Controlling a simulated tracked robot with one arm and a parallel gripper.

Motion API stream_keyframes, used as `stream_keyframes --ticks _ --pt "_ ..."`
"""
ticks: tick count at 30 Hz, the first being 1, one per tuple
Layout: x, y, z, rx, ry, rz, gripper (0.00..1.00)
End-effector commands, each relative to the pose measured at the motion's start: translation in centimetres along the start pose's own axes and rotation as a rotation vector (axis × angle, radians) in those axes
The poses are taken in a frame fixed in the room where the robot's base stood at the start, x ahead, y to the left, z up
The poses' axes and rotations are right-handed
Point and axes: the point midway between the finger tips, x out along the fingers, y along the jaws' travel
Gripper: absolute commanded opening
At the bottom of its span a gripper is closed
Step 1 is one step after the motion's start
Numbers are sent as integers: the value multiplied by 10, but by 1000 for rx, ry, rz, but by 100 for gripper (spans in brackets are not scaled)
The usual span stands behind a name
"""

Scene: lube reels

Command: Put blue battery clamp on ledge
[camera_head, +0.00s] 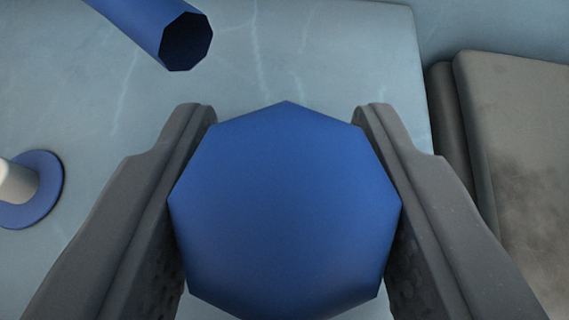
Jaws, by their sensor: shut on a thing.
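A blue faceted object (285,210), which I take to be the blue battery clamp, fills the middle of the view. It shows a flat, many-sided end face. My gripper (286,118) is shut on it, with one dark grey finger against its left side and the other against its right side. The object hides what lies directly beneath it. A pale blue-grey scuffed surface (300,50) spreads behind and below the gripper; I cannot tell whether this is the ledge. I cannot tell how high the held object is above it.
A blue hollow tube (150,28) with a many-sided open end is at the top left. A blue disc with a whitish post (38,195) is at the left edge. A grey-brown box-like block (520,150) stands at the right, beyond the pale surface's edge.

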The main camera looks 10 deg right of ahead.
Motion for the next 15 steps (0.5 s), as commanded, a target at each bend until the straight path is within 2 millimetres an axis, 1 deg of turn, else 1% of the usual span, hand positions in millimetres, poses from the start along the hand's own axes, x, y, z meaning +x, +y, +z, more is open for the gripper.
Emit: stream_keyframes --ticks 1,2,3,4,12,15 --pt "1 0 2 0 -1 0 1" --pt "1 0 1 0 -1 0 46" --pt "0 0 1 0 -1 0 57" --pt "0 0 1 0 -1 0 60" --pt "0 -1 0 -1 -1 -1 60" --pt "-3 -1 -1 0 -1 -1 60"
